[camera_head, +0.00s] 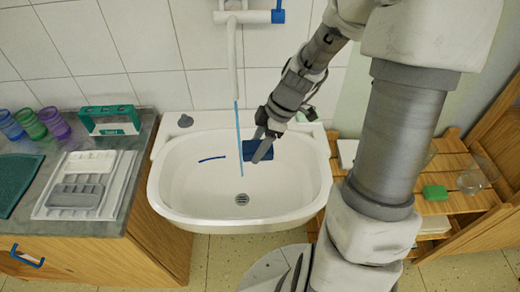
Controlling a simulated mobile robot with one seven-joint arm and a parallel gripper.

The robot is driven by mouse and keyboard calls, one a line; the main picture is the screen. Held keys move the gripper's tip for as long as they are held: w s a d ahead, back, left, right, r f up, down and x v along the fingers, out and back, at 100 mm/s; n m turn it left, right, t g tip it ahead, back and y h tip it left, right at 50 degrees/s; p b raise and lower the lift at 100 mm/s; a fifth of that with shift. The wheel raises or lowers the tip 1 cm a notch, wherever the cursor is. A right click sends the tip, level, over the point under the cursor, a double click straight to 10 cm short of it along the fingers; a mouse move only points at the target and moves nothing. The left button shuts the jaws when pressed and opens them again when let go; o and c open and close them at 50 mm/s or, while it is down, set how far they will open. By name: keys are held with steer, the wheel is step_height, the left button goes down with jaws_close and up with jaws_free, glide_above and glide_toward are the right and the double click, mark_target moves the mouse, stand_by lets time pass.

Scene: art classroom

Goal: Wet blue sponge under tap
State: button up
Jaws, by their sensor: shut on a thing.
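My gripper (262,148) is over the right half of the white sink (185,185). It is shut on the blue sponge (261,156), whose dark blue side shows behind and below the fingers. The white tap (235,55) comes down from the wall with a blue handle (278,16) at its right end. A thin blue stream of water (238,130) falls from the spout into the basin. The sponge is just right of the stream; I cannot tell whether they touch.
A grey counter at left bears a white palette tray (127,160), coloured cups (35,124) and a green-and-white caddy (108,120). A wooden slatted shelf (455,200) at right holds a green sponge (435,193). A dark blue curved strip (212,159) shows in the basin.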

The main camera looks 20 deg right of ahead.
steer(key=w+f, duration=0.2)
steer(key=w, duration=0.8)
steer(key=shift+w+d, duration=0.35)
steer(key=shift+s+f, duration=0.1)
steer(key=shift+s, duration=0.05)
stand_by(0.3)
steer(key=s+b, duration=0.2)
steer(key=s, duration=0.5)
steer(key=shift+s+a, duration=0.3)
steer(key=shift+s, duration=0.05)
stand_by(1.3)
